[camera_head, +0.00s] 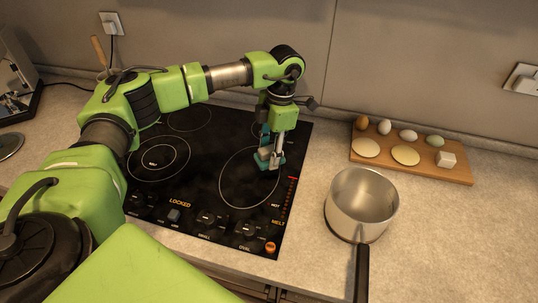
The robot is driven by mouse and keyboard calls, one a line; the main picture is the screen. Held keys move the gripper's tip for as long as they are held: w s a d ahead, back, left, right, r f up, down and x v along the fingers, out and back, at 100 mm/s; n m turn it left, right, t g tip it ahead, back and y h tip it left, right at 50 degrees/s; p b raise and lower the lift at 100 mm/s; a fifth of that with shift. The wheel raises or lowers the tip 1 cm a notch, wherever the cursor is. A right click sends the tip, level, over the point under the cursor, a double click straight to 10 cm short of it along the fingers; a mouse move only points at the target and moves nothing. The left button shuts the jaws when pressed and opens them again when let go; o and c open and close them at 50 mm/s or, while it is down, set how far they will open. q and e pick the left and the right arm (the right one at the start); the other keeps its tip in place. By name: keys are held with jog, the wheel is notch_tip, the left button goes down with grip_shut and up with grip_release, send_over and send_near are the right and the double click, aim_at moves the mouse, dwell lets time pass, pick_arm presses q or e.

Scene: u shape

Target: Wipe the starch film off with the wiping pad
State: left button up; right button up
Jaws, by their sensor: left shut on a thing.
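My left gripper (272,154) points down over the right side of the black cooktop (212,158). It is shut on a small teal wiping pad (270,166), whose lower part shows just beneath the fingers. The pad is at or very near the glass, by the upper right of the large front-right ring; I cannot tell if it touches. I cannot make out a starch film on the glass; the arm and gripper hide part of the surface. My right gripper is not in view.
A metal saucepan (362,203) with a black handle stands right of the cooktop. A wooden board (412,161) with eggs, flat discs and a white cube lies behind it. Knobs line the cooktop's front. Bare counter (450,235) lies at the right.

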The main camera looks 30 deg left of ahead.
pick_arm(q)
jog(key=r, duration=0.1)
jog(key=r+p, duration=0.1)
jog(key=shift+w+d+r, duration=0.1)
jog(key=shift+d+r, duration=0.1)
jog(key=shift+r, duration=0.1)
jog(key=shift+a+r, duration=0.1)
jog(key=shift+r, duration=0.15)
